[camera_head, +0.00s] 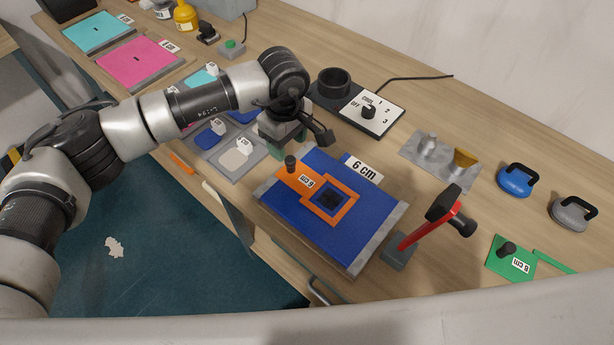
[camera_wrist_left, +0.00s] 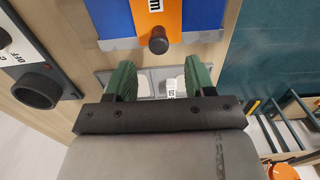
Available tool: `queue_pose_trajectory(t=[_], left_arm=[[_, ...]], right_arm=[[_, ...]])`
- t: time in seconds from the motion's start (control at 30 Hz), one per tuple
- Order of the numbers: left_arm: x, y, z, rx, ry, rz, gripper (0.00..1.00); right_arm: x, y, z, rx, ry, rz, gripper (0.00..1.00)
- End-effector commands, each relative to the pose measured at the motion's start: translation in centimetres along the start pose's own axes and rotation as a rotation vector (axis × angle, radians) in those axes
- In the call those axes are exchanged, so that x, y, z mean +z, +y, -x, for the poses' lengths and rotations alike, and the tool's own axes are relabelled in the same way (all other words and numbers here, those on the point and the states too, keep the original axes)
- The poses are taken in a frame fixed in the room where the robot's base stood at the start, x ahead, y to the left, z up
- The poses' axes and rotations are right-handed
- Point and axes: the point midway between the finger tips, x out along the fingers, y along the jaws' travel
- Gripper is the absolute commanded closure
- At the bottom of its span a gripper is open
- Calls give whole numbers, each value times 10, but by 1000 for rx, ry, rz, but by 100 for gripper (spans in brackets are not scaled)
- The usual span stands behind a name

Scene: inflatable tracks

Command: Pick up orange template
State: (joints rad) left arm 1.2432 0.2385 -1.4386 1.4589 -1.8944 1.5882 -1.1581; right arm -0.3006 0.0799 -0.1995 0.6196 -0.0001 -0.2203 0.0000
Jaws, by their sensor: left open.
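The orange template (camera_head: 288,177) lies on a blue panel (camera_head: 295,223) marked 6 cm. It has a square frame at one end and a black knob (camera_head: 291,163) at the other. My left gripper (camera_head: 291,149) is just beyond the knob end of the template in the head view, open and empty. In the left wrist view, its green fingers (camera_wrist_left: 160,80) stand apart, and the knob (camera_wrist_left: 158,41) shows ahead of the gap, at the end of the orange template (camera_wrist_left: 174,20). The fingers appear clear of the knob. My right gripper is not in view.
A red-handled hammer (camera_head: 430,229) stands right of the blue panel. A dial box with a black cup (camera_head: 331,84) is behind it. A tray of small coloured pieces (camera_head: 237,175) is left. Blue (camera_head: 515,180) and grey handled tools and a green template (camera_head: 505,262) lie right.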

Motion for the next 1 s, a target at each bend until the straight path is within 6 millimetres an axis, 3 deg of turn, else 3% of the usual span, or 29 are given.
queue_pose_trajectory(t=[0.27,0.5,0.8,1.0], left_arm=[[0,0,-22,-2,-4,2,46],[0,1,-57,1,-4,0,46],[0,2,-64,3,-4,-2,46],[0,2,-64,3,-4,-1,77]], right_arm=[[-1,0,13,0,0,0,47],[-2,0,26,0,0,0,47],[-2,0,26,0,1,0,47],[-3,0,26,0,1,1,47]])
